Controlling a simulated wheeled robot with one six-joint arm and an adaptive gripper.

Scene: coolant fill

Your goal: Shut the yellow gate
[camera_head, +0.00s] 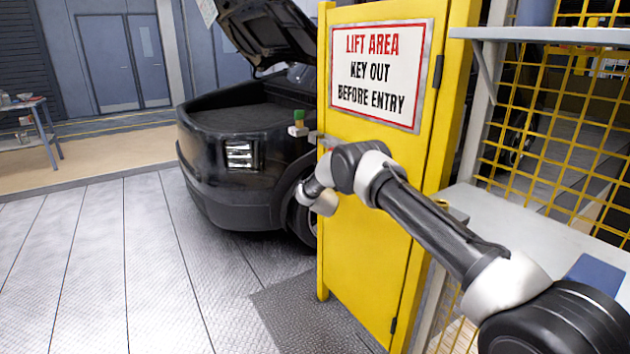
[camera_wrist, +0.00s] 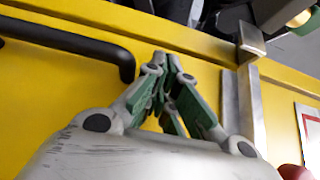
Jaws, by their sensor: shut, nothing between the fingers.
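The yellow gate (camera_head: 370,240) stands upright in the middle of the head view, with dark hinges on its right edge. Its left edge meets no post that I can see, and the black car shows past it. In the wrist view the gate's yellow face (camera_wrist: 75,75) carries a black bar handle (camera_wrist: 70,42) and an upright metal latch strip (camera_wrist: 246,85) with a bracket at the top edge. My gripper (camera_wrist: 167,62) is shut and empty, its tips close to the face between handle and strip. I cannot tell if they touch it. In the head view my wrist hides the fingers.
A black car (camera_head: 240,150) with its hood up stands behind and left of the gate. A small green-topped part (camera_head: 298,122) sits by the gate's left edge. Yellow mesh fencing (camera_head: 550,130) and a grey shelf (camera_head: 540,225) are at right. The floor at left is clear.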

